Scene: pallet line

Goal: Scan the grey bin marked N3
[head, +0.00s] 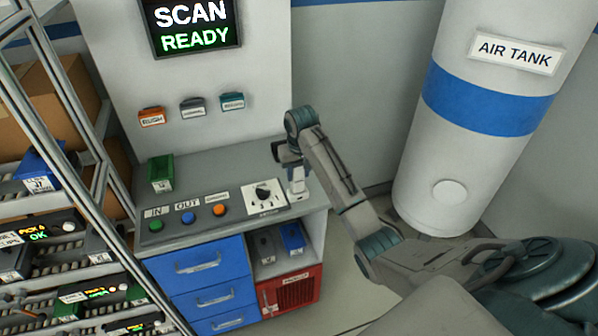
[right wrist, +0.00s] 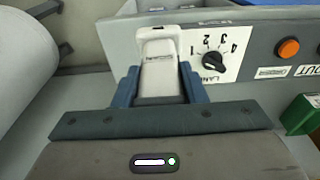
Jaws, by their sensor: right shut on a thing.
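My right gripper (head: 294,168) is at the right end of the grey counter (head: 215,178). It is shut on a white handheld device (head: 298,187), seemingly a scanner, which stands upright at the counter's edge. In the right wrist view the device (right wrist: 158,62) sits between the blue fingers of the gripper (right wrist: 158,85). A dark grey bin (head: 265,248) stands in the open cubby below the counter, and another grey bin (head: 98,246) is on the rack at left. Their labels are too small to read, so I cannot tell which is N3. My left gripper is not in view.
A screen (head: 193,27) reads SCAN READY. The counter has IN and OUT buttons, a dial (head: 263,195) and a green bin (head: 161,172). Blue drawers (head: 205,285) and a red cabinet door (head: 292,290) are below. The air tank (head: 477,125) stands at right.

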